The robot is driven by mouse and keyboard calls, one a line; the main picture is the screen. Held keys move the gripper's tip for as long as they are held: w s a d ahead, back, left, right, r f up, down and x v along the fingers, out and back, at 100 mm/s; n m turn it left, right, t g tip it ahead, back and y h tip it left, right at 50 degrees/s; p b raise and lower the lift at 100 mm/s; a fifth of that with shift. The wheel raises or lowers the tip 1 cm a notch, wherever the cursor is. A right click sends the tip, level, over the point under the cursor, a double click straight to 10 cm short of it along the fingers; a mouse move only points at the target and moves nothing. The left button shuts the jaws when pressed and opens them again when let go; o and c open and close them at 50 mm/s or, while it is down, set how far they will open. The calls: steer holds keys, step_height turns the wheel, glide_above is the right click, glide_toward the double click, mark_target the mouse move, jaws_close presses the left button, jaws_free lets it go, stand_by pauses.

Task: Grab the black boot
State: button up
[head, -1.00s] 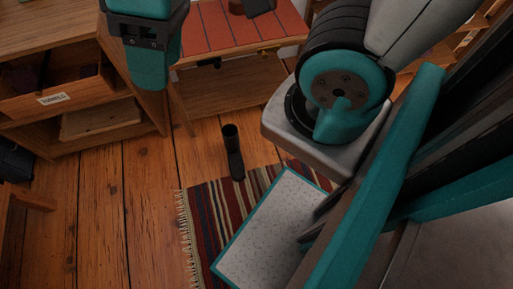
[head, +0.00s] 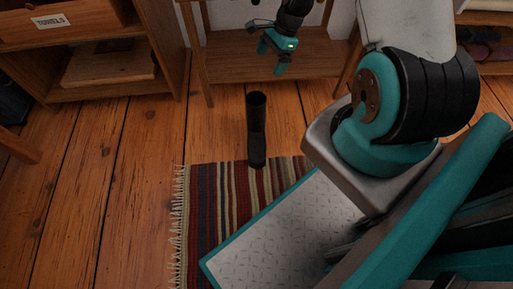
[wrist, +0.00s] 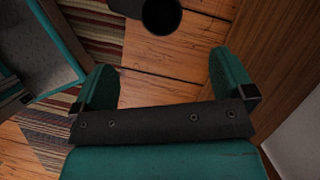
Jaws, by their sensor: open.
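The black boot (head: 257,128) stands upright in the head view, its shaft opening at the top and its toe pointing toward me at the striped rug's edge. My gripper (head: 270,58) is open and empty, beyond the boot and a little to its right, in front of the low wooden table. In the wrist view the boot's round opening (wrist: 161,15) shows at the top edge, ahead of the open fingers (wrist: 166,78) and apart from them. Part of the boot is cut off there.
The striped rug (head: 208,200) lies on the plank floor beside my base. A wooden shelf unit (head: 110,80) with a drawer stands at the left. The wooden table (head: 228,62) is at the back. Bare floor (head: 120,150) lies left of the boot.

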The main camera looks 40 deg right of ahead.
steer(key=shift+m, duration=0.4)
steer(key=b+x, duration=0.3)
steer(key=x, duration=0.3)
steer(key=b+x, duration=0.4)
steer(key=x, duration=0.2)
steer(key=d+b+x, duration=0.1)
steer(key=b+x, duration=0.2)
steer(key=x, duration=0.4)
steer(key=shift+s+d+f, duration=0.1)
steer(key=shift+f, duration=0.15)
steer(key=shift+r, duration=0.1)
steer(key=c, duration=1.5)
